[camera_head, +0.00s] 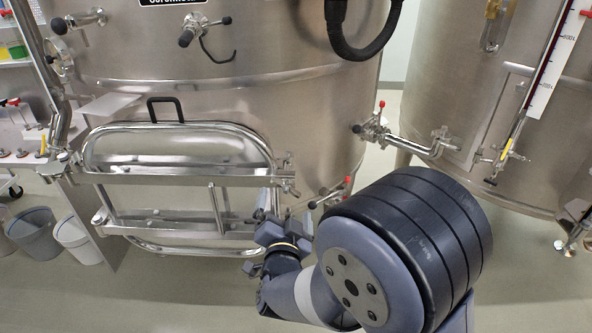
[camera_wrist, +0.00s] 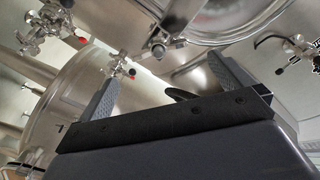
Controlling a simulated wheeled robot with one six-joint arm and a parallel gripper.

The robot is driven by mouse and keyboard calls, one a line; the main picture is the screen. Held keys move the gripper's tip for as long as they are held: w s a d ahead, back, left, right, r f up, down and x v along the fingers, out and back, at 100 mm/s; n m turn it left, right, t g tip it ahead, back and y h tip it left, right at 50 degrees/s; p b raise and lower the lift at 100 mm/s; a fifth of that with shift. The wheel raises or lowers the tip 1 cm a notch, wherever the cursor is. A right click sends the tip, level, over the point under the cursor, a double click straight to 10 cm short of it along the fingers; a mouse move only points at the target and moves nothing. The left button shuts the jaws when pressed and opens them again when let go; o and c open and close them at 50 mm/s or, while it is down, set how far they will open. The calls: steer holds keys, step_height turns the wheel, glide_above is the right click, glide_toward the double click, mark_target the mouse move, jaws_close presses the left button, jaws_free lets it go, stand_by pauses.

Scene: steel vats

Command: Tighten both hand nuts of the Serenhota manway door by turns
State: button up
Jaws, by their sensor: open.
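The manway door (camera_head: 170,148) is on the front of the left steel vat, with a black handle on top and a steel frame across it. It looks closed. At its right edge is a steel fitting (camera_head: 288,178) that looks like a hand nut; a second one cannot be made out, and my gripper may hide it. My gripper (camera_head: 272,222) is open and empty, just below and left of that fitting, near the door's lower right corner. In the wrist view its spread fingers (camera_wrist: 168,85) point up toward the vat, with a steel knob (camera_wrist: 157,48) beyond them, apart from both.
A valve with a red-tipped handle (camera_head: 378,128) and pipe stick out right of the door. A lower red-handled valve (camera_head: 335,192) is near my arm. A second vat (camera_head: 450,90) stands right. Buckets (camera_head: 35,235) and a shelf are at the left. The floor in front is clear.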

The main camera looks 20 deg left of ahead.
mark_target(287, 189)
steer(key=p+x, duration=0.2)
steer(key=x, duration=0.8)
steer(key=shift+w, duration=0.15)
steer(key=c, duration=0.9)
